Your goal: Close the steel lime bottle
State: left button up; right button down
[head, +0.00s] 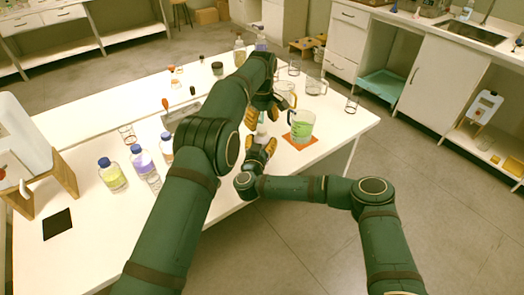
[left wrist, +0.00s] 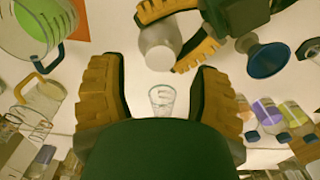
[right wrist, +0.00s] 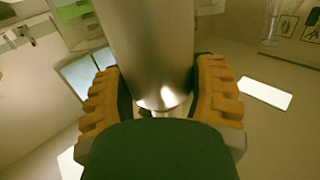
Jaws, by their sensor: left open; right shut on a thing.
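The steel bottle (right wrist: 148,45) is a smooth metal cylinder between the fingers of my right gripper (right wrist: 162,95). In the left wrist view its pale body and narrow neck (left wrist: 160,50) show, with no cap on the end that faces me. In the head view my right gripper (head: 262,148) holds it above the table's front part, and the bottle is mostly hidden. My left gripper (head: 264,110) is above it and open; in the left wrist view its fingers (left wrist: 160,85) are apart with nothing gripped. A blue, cap-like round piece (left wrist: 268,60) shows beside the bottle; what it belongs to is unclear.
A beaker of green liquid (head: 302,126) stands on an orange mat (head: 297,141), close right of my grippers. Blue-capped yellow (head: 113,178) and purple (head: 143,162) bottles stand left. Empty glassware (head: 316,86) stands behind.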

aim_at(262, 129)
pick_arm(q)
jog(key=shift+f, duration=2)
grip_shut()
jog(key=m, duration=1.2)
jog(key=shift+c, duration=0.4)
grip_release()
